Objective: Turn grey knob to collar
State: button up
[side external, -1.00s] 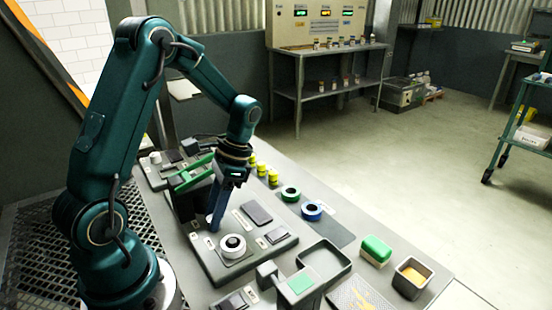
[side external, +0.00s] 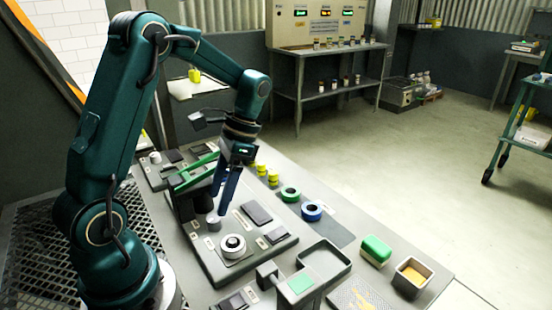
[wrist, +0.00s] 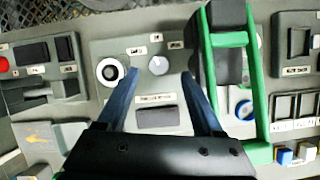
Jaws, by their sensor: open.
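The grey knob (side external: 213,223) is a short round cylinder on the grey panel (side external: 215,272). In the wrist view the knob (wrist: 158,65) shows between my two fingers, from above. My gripper (side external: 223,204) is open and empty; its blue fingers point down above the knob, apart from it. In the wrist view the gripper (wrist: 159,76) has one finger on each side of the knob. A white ring with a black centre (side external: 233,246) sits beside the knob; I cannot tell whether it is the collar. The small labels are too blurred to read surely.
A green-handled press-like fixture (wrist: 247,75) stands close to my right finger in the wrist view. A dark slab (side external: 257,212) lies on the panel. A grey tray (side external: 325,262) is nearer.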

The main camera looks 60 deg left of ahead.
aim_at(213, 219)
jog(key=shift+w+r, duration=0.1)
jog(key=shift+r, duration=0.2)
jog(key=shift+s+d+m+y, duration=0.15)
jog(key=shift+m+y, duration=0.1)
jog(key=shift+m, duration=0.35)
jog(key=shift+s+d+m+y, duration=0.15)
jog(key=shift+m+y, duration=0.1)
jog(key=shift+m, duration=0.35)
jog(key=m, duration=0.1)
jog(key=m+t+y, duration=0.1)
jog(key=m, duration=0.1)
jog(key=s+m+t, duration=0.1)
jog(key=shift+d+m+y, duration=0.4)
jog(key=m, duration=0.2)
jog(key=m+t, duration=0.1)
jog(key=m, duration=0.1)
jog(key=d+m+t+y, duration=0.1)
jog(key=shift+s+f+m, duration=0.1)
jog(key=shift+s+m, duration=0.25)
jog(key=shift+m, duration=0.05)
jog(key=shift+f, duration=0.2)
jog(key=shift+x, duration=2.4)
